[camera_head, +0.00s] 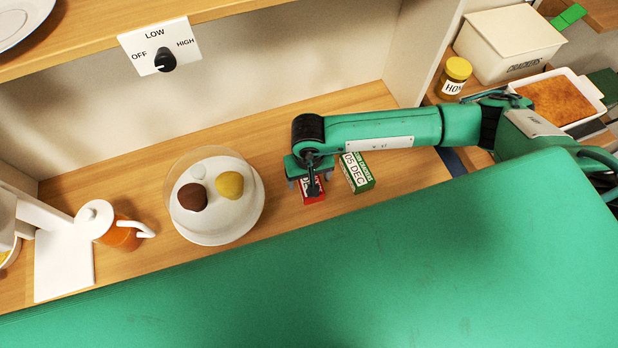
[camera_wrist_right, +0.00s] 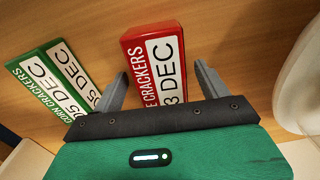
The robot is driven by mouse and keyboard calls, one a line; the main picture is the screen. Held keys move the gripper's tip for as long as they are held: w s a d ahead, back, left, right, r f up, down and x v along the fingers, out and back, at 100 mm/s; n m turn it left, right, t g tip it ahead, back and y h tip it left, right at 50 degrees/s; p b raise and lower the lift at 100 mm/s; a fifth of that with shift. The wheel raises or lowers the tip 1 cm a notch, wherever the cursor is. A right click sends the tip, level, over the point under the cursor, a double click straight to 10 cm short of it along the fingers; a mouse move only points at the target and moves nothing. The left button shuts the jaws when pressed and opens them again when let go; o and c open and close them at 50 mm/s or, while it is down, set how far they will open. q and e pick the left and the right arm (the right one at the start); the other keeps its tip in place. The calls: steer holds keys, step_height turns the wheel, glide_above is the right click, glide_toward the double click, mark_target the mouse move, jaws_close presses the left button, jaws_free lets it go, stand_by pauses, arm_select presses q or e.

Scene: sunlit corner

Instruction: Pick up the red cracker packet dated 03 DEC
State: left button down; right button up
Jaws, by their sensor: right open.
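The red cracker packet (camera_head: 313,196) lies on the wooden shelf, mostly hidden under my right gripper in the head view. In the right wrist view the red packet (camera_wrist_right: 153,65) shows the label "3 DEC", its first digit hidden. My right gripper (camera_head: 310,187) is over it, pointing down. In the wrist view its two fingers (camera_wrist_right: 163,85) are apart, one on each side of the packet's near end. I cannot tell whether they touch it. A green cracker packet (camera_head: 357,172) dated 05 DEC lies to the right of the red one. My left gripper is not in view.
A white plate (camera_head: 225,232) with a dark ball and a yellow ball under a clear cover stands left of the gripper. Further left is an orange-filled jug (camera_head: 121,234). A honey jar (camera_head: 453,79) and a white bin (camera_head: 510,45) stand at the right.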

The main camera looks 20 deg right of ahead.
steer(key=c, duration=1.2)
steer(key=shift+o, duration=0.2)
steer(key=shift+r, duration=0.1)
